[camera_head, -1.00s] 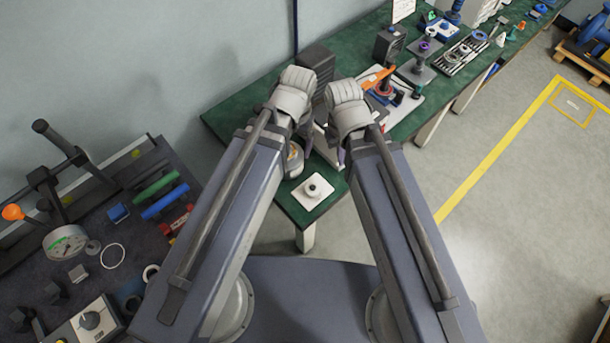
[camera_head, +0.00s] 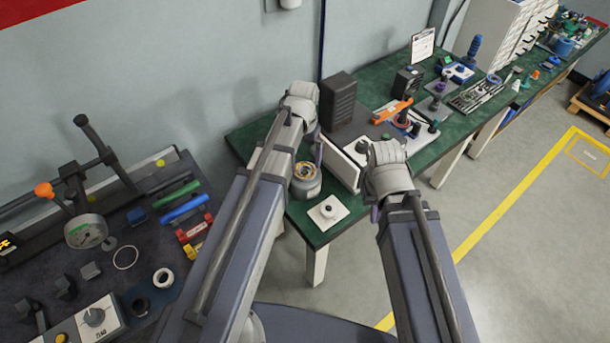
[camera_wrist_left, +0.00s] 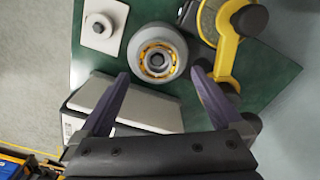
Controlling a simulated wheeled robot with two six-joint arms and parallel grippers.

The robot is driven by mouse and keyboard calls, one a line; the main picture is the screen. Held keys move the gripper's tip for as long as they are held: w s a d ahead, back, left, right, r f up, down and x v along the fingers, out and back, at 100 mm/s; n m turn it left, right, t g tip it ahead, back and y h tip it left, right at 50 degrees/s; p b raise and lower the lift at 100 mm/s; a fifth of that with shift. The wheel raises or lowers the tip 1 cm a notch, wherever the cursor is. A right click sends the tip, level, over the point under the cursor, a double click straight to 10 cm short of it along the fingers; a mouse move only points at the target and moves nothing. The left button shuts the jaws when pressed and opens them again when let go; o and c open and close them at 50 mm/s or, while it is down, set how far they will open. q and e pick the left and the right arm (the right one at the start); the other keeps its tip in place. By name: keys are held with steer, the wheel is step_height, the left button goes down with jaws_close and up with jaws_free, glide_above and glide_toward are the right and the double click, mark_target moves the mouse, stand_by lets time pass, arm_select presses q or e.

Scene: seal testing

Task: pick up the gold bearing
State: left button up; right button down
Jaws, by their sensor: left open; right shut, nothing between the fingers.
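The gold bearing (camera_head: 305,170) sits on top of a grey round holder (camera_head: 306,187) near the green table's front end. In the left wrist view the bearing (camera_wrist_left: 157,60) shows as a gold ring of rollers around a dark centre, on the grey holder (camera_wrist_left: 178,41). My left gripper (camera_wrist_left: 160,75) is open and empty, its purple fingers spread either side of the holder's lower edge in the picture. In the head view the left gripper (camera_head: 318,150) is beside the bearing, partly hidden by its wrist. My right gripper (camera_head: 375,212) is shut and empty, right of the bearing; its fingertips barely show.
A white plate with a round knob (camera_head: 328,210) lies in front of the holder. A white-grey box (camera_head: 342,165) stands close beside it. A dark bench (camera_head: 60,270) with tools is at left.

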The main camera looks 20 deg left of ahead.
mark_target(305, 171)
arm_select(q)
steer(key=shift+d+f+b, duration=0.15)
steer(key=shift+f+b, duration=2.45)
steer(key=shift+f, duration=0.1)
steer(key=shift+r, duration=0.1)
steer(key=shift+c, duration=0.4)
steer(key=c, duration=1.4)
steer(key=shift+r, duration=0.1)
step_height(305, 171, up, 10)
steer(key=p, duration=1)
